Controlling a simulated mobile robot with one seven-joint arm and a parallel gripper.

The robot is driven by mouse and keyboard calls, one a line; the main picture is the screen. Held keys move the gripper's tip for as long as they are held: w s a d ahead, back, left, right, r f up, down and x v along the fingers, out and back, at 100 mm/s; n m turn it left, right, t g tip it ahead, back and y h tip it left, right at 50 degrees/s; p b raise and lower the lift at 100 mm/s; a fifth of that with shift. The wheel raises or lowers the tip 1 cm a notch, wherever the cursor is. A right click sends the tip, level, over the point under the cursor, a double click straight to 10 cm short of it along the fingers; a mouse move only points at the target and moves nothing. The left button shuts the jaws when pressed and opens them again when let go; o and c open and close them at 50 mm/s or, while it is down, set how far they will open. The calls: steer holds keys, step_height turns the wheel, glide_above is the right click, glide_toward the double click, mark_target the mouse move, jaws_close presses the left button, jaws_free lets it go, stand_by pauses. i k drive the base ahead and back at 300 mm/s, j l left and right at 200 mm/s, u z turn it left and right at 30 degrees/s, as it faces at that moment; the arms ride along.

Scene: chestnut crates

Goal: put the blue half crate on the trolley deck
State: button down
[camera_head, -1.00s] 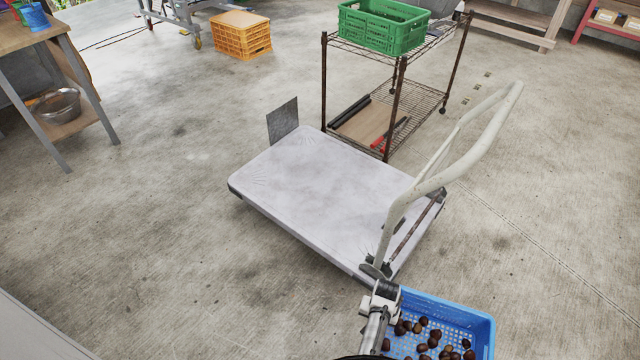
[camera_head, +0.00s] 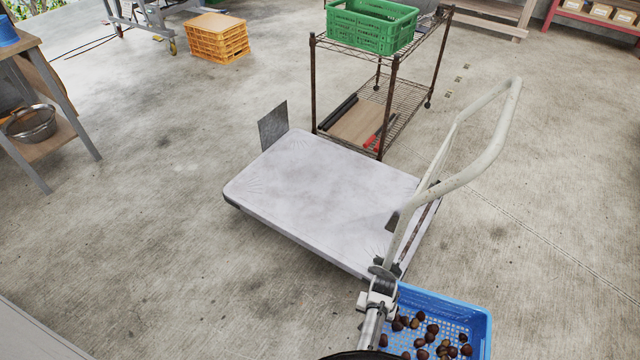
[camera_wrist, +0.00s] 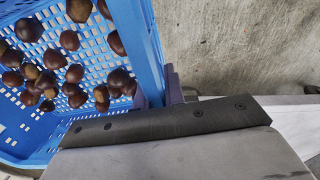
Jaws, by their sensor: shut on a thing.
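The blue half crate (camera_head: 440,304) is at the bottom right of the head view, with several brown chestnuts in it. My gripper (camera_head: 374,306) is shut on the crate's left wall. In the wrist view the blue crate (camera_wrist: 146,40) fills the left side, and my gripper (camera_wrist: 172,88) has the crate wall between its fingers. The trolley deck (camera_head: 320,195) is pale, flat and empty, beyond and to the left of the crate in the head view. The trolley's handle (camera_head: 478,165) rises at the deck's right end, near the crate.
A wire shelf (camera_head: 400,85) with a green crate (camera_head: 372,28) stands behind the trolley. A grey plate (camera_head: 273,127) stands upright at the deck's far left corner. The floor left of the trolley is clear.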

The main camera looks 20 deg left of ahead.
mark_target(319, 195)
steer(key=j+z, duration=0.15)
steer(key=j, duration=0.45)
steer(key=j+z, duration=0.1)
steer(key=j, duration=0.5)
steer(key=k+j+z, duration=0.15)
steer(key=j, duration=0.4)
steer(key=j+z, duration=0.15)
steer(key=j, duration=0.45)
steer(key=j+u, duration=0.3)
steer(key=k+l, duration=0.05)
